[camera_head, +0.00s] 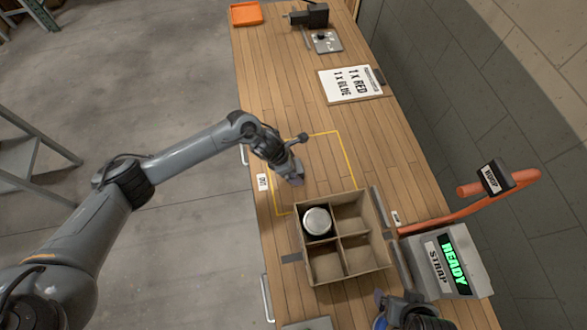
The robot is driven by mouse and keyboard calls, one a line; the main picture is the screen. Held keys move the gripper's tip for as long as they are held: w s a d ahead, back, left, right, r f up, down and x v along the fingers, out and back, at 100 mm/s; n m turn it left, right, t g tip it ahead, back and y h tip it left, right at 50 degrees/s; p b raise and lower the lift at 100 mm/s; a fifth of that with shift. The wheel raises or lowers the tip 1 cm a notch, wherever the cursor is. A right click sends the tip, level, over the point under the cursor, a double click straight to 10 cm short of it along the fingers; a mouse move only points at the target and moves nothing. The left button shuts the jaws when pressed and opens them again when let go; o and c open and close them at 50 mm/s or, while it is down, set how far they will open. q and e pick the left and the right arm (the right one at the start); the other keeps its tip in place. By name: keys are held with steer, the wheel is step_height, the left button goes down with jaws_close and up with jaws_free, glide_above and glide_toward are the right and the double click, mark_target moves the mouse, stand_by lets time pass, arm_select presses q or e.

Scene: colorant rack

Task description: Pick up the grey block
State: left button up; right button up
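My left gripper (293,177) points down over the wooden table, inside the yellow taped outline (343,150). It is above and left of the divided cardboard box in the picture. Its fingers are small and seen from above, so I cannot tell whether they are open or hold anything. I cannot single out a grey block with certainty.
The cardboard box (338,234) has one silver-lidded can (317,221) in its upper-left compartment; the other compartments look empty. A strap machine (447,262) reading READY, with an orange arm, stands right. A sign (350,84) and orange tray (246,13) lie farther back. Mid-table is clear.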

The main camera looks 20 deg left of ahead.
arm_select(q)
steer(key=shift+d+f, duration=0.1)
steer(key=shift+f, duration=0.25)
steer(key=c, duration=1)
